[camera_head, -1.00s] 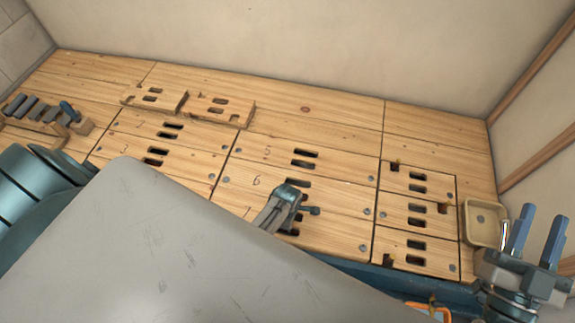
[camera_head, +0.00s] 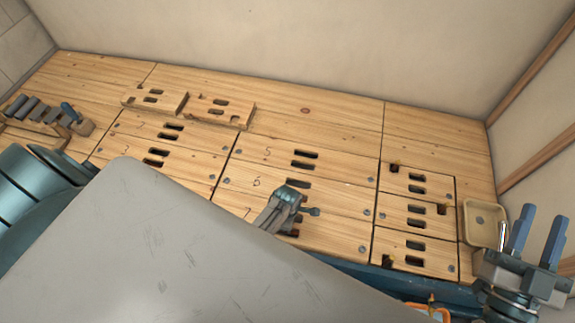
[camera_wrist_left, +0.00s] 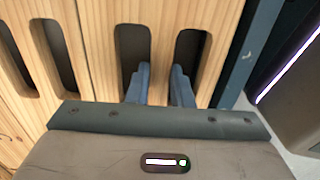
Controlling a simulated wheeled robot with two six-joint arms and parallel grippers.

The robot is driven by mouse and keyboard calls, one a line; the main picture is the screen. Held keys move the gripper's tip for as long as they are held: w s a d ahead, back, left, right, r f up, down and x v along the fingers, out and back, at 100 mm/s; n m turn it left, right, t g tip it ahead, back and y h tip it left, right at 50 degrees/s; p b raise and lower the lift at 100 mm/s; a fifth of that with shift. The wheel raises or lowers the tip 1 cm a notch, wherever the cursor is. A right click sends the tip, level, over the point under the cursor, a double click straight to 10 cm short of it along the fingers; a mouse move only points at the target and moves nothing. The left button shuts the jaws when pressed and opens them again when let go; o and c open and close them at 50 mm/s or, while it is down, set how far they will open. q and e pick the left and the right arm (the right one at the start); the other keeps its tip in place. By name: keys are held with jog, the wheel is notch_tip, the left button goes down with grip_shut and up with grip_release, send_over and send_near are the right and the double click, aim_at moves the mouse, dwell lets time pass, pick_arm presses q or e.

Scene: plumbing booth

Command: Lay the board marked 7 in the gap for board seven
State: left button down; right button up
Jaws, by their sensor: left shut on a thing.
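The board marked 7 (camera_head: 330,234) lies in the front row, beside the board marked 6 (camera_head: 330,198), and looks about level with it. Its front left part is hidden behind a large grey part of mine. My left gripper (camera_head: 288,222) is over its slots. In the left wrist view the left gripper's two fingers (camera_wrist_left: 161,88) reach into the two slots and are shut on the wooden bar between them, on board 7 (camera_wrist_left: 163,45). Whether the board is fully seated cannot be told. My right gripper (camera_head: 537,238) is open and empty at the far right.
Slotted boards fill the floor around, with three short ones (camera_head: 440,210) to the right. Two loose-looking small boards (camera_head: 170,98) lie at the back left. A tan tray (camera_head: 482,222) stands at the right, and a rack of grey pieces (camera_head: 40,112) at the far left.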

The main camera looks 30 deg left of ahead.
pick_arm(q)
jog(key=shift+f, duration=0.2)
jog(key=c, duration=1.2)
grip_release()
notch_tip(320, 180, up, 11)
jog(key=p, duration=0.3)
jog(key=shift+p, duration=0.35)
jog(key=shift+f, duration=0.1)
